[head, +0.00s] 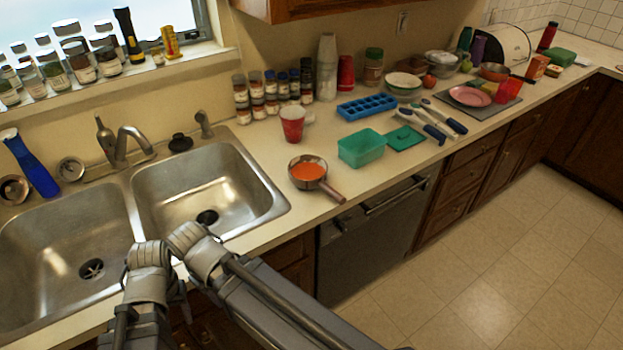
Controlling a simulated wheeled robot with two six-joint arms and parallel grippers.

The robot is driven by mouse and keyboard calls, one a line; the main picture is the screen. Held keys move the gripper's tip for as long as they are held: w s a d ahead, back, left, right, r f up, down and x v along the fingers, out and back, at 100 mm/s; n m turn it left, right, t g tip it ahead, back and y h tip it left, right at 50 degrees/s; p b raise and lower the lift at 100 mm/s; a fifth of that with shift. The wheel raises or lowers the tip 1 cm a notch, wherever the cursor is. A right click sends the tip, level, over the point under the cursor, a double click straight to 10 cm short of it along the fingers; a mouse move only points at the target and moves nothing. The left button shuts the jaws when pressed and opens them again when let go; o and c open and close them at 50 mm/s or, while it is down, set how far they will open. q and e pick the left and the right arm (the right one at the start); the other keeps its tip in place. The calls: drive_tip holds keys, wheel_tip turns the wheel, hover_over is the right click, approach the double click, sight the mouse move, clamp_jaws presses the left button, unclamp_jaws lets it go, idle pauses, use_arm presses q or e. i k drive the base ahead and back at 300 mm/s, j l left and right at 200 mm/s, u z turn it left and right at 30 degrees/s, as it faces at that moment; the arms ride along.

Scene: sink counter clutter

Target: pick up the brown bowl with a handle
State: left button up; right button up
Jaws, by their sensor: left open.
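A small round pan-like bowl (308,172) with a metallic brown rim, an orange inside and a brown-grey handle stands on the near counter, right of the sink. Its handle points toward the counter's front edge. Another brown-orange bowl (494,72) with a handle stands far back on the right. My left gripper (168,258) is low in the picture, over the front edge of the sink. It is open and well apart from both bowls, and its fingertips are hard to make out.
A teal tub (361,148) and a red cup (292,124) stand close to the near bowl. A blue ice tray (366,106), utensils (427,124) and jars (256,95) lie behind. The double sink (205,185) is empty.

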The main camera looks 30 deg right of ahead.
sight(306, 173)
drive_tip(key=z, duration=1.5)
